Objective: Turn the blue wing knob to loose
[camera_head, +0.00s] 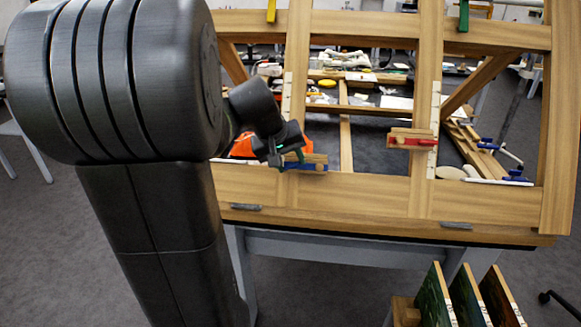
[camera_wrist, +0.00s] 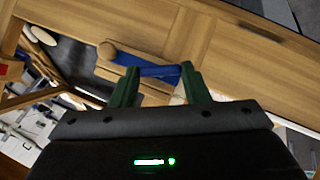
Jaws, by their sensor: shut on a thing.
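The blue wing knob (camera_head: 313,168) is at the lower left of the wooden frame (camera_head: 380,200) in the head view, beside a small wooden block (camera_head: 312,158). In the wrist view the blue wing knob (camera_wrist: 158,71) is a blue bar lying across between the fingertips. My gripper (camera_head: 289,161) is at the knob. In the wrist view its green fingers (camera_wrist: 160,72) stand on either side of the bar's blue part and are shut on it. The knob's far side and its contact with the fingers are partly hidden.
A red knob (camera_head: 424,142) with a wooden block is on the right upright. A yellow piece (camera_head: 271,11) and a green piece (camera_head: 463,16) are on the top rail. Loose tools and parts lie behind the frame. Painted panels (camera_head: 468,297) stand in front at the lower right.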

